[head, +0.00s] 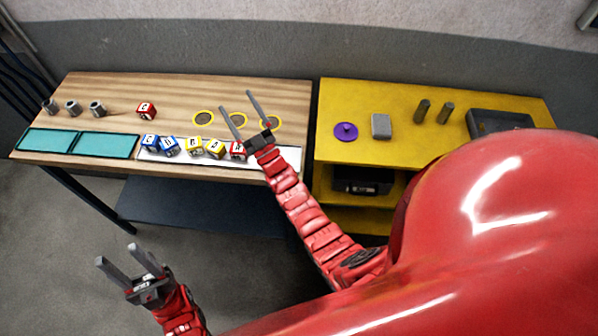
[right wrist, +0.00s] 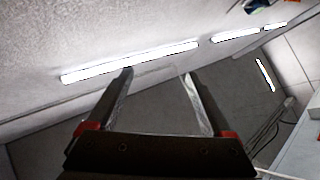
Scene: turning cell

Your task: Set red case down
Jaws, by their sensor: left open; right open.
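A red case (head: 146,110), a small cube with white lettered faces, sits on the wooden table left of the middle, apart from the others. Another red cube (head: 238,151) stands at the right end of a row on the white strip (head: 262,159). My right gripper (head: 237,102) is open above the table's right part, near the yellow rings, with nothing between its fingers. The right wrist view shows its two fingers (right wrist: 157,80) spread and empty. My left gripper (head: 116,254) is open and empty, low in front of the table over the floor.
Blue cubes (head: 168,146) and yellow cubes (head: 195,148) share the strip. Yellow rings (head: 203,118), metal cylinders (head: 73,108) and teal trays (head: 105,146) are on the table. A yellow bench (head: 350,100) at right holds a purple knob (head: 346,131), a grey block (head: 381,126) and cylinders.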

